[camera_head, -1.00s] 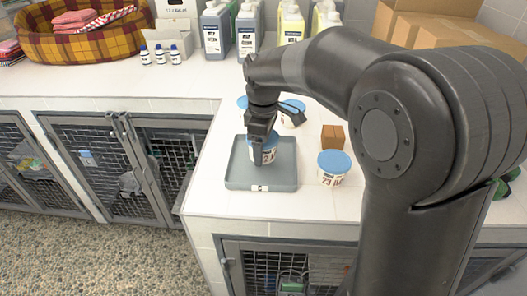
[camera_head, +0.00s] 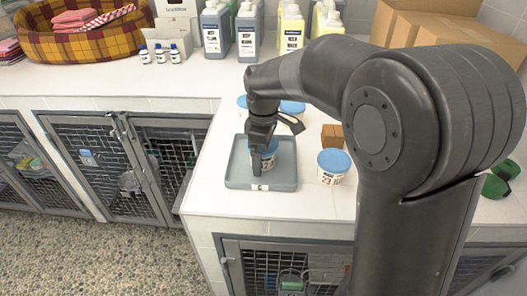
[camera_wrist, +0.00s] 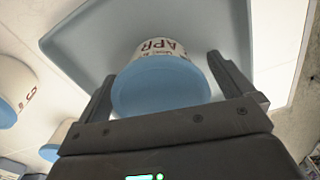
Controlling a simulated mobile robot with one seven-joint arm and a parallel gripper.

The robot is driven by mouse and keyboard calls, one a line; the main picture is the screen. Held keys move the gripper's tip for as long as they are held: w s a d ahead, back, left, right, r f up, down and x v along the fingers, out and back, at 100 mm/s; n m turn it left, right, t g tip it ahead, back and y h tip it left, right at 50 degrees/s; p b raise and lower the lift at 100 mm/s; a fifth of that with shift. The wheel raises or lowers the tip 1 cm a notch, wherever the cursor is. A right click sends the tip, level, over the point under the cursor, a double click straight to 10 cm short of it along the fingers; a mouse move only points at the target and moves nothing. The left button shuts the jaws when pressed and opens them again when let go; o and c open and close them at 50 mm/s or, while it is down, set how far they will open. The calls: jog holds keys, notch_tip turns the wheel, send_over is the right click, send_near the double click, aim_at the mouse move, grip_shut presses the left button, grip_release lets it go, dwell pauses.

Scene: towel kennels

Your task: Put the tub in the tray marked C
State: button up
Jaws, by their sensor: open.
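The tub (camera_head: 270,160), white with a blue lid and dark print, is inside the grey tray (camera_head: 233,178). The tray's front rim carries a white label that reads C. My gripper (camera_head: 262,162) reaches down over the tray from above. In the wrist view the tub's blue lid (camera_wrist: 160,88) lies between the two fingers of my gripper (camera_wrist: 160,75), which are open on either side of it. The tray floor (camera_wrist: 100,35) shows behind the tub. The finger partly hides the tub in the head view, and its base contact is hard to see.
Another blue-lidded tub (camera_head: 333,166) stands right of the tray, near a brown block (camera_head: 332,136). More blue-lidded tubs (camera_head: 292,108) stand behind my gripper. Bottles (camera_head: 247,32), small vials (camera_head: 160,55) and cardboard boxes (camera_head: 455,33) line the back. White counter is clear left of the tray.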

notch_tip(320, 180, up, 12)
jog(key=shift+r, duration=0.15)
jog(key=shift+s+d+r, duration=0.1)
jog(key=shift+s+d, duration=0.05)
jog(key=shift+d, duration=0.1)
jog(key=s+d+r+m+t, duration=0.1)
jog(key=s+d+m+t, duration=0.2)
jog(key=s+d+m, duration=0.7)
jog(key=s+d+f+m+t, duration=0.2)
jog(key=s+d+f+m, duration=0.3)
jog(key=s+d, duration=0.3)
jog(key=s, duration=0.4)
jog(key=shift+d+f+m+t, duration=0.3)
jog(key=shift+f+m, duration=0.1)
